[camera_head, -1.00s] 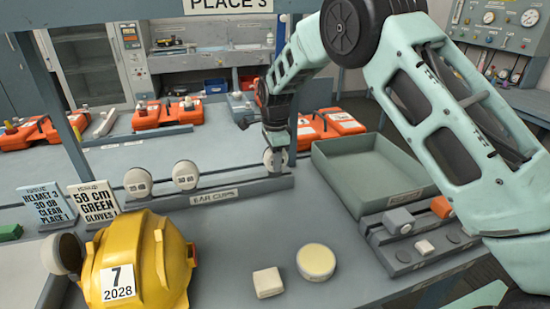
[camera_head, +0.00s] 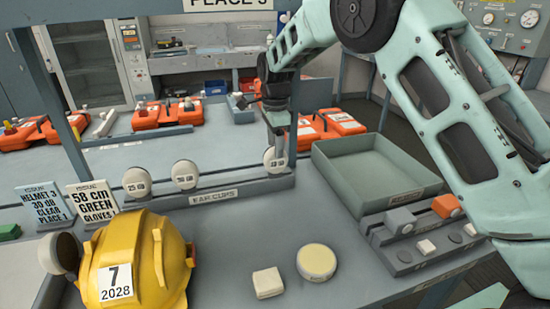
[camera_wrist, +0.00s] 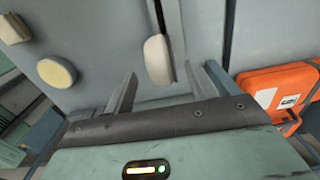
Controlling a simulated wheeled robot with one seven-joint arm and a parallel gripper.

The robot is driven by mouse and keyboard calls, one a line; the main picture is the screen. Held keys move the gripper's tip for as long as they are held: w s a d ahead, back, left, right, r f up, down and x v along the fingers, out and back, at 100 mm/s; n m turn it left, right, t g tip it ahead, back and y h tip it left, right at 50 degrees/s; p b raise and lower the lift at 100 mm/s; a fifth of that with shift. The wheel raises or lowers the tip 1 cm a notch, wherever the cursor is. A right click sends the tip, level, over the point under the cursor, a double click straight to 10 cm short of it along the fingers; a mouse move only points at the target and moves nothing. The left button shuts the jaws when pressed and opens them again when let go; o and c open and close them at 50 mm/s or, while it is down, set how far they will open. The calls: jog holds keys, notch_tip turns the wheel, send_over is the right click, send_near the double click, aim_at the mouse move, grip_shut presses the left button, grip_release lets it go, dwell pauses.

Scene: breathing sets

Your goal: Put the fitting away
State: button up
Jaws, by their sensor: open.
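Which object is the fitting, I cannot tell for sure. My gripper (camera_head: 277,142) is open over the right end of the ear cup rack (camera_head: 238,190). A round white ear cup (camera_head: 275,161) stands there, partly hidden by the gripper. In the wrist view this ear cup (camera_wrist: 157,60) shows between my spread fingers (camera_wrist: 171,70), with gaps on both sides. Two more ear cups, a 25 dB one (camera_head: 137,182) and another (camera_head: 185,175), stand in the rack to the left. A yellow helmet (camera_head: 160,265) marked 7 and 2028 has a cup (camera_head: 60,253) on its left side.
A green-grey tray (camera_head: 370,170) at the right is empty. Before it is a grey block holder (camera_head: 405,262) with small parts. A white square piece (camera_head: 267,283) and a cream round piece (camera_head: 316,261) lie in front. Two cards (camera_head: 92,203) stand at left. Orange cases (camera_head: 330,125) lie behind.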

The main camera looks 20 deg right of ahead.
notch_tip(320, 180, up, 6)
jog(key=shift+r, duration=0.1)
dwell(0.4)
